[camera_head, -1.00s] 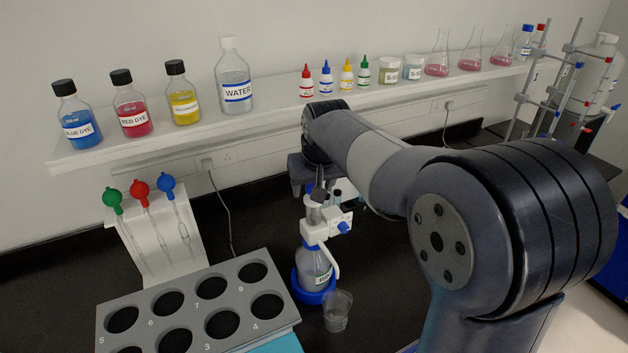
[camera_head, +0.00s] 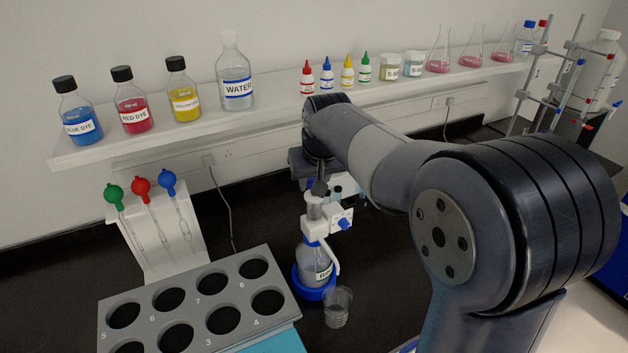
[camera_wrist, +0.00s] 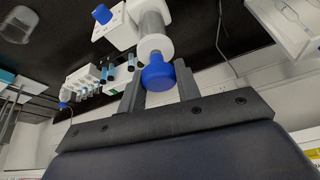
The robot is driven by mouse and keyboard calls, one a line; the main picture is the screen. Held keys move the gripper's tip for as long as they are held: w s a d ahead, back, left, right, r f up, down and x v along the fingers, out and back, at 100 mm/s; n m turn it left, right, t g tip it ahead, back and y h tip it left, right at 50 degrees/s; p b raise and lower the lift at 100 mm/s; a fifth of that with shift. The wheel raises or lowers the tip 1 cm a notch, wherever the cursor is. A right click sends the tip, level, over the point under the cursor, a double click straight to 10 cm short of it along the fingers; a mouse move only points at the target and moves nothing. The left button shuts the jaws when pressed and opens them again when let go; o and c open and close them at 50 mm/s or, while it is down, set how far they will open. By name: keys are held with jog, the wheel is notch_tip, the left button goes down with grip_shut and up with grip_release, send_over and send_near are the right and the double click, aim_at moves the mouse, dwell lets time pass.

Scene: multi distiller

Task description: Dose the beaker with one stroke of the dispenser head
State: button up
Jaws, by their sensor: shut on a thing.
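The dispenser bottle (camera_head: 316,258) stands upright in a blue ring-shaped base (camera_head: 314,293), with a white dispenser head (camera_head: 327,221) and a spout at its right front. The beaker (camera_head: 337,308), small and clear, stands just right of the base near the spout; its content is hard to see. My gripper (camera_head: 318,187) is over the top of the head, partly hidden by my arm. In the wrist view, my gripper's fingers (camera_wrist: 159,88) are shut on the blue knob (camera_wrist: 158,74) atop the plunger barrel (camera_wrist: 154,30). The beaker shows in that view's corner (camera_wrist: 17,23).
A grey rack with numbered holes (camera_head: 197,284) stands close left of the dispenser. A pipette stand (camera_head: 165,235) is behind it. Small dark-capped vials (camera_head: 338,191) stand behind the dispenser. A wall shelf (camera_head: 285,112) with bottles and flasks runs above.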

jog(key=shift+r+p, duration=0.5)
jog(key=shift+r, duration=1.7)
jog(key=shift+f+b, duration=1.8)
jog(key=shift+f, duration=0.7)
jog(key=o, duration=1.1)
jog(key=shift+c, duration=0.2)
jog(key=a+b+v, duration=0.1)
jog(key=v, duration=0.9)
jog(key=shift+s+d+r, duration=0.2)
jog(key=shift+d+r, duration=0.15)
jog(key=shift+d, duration=0.15)
jog(key=shift+f, duration=0.1)
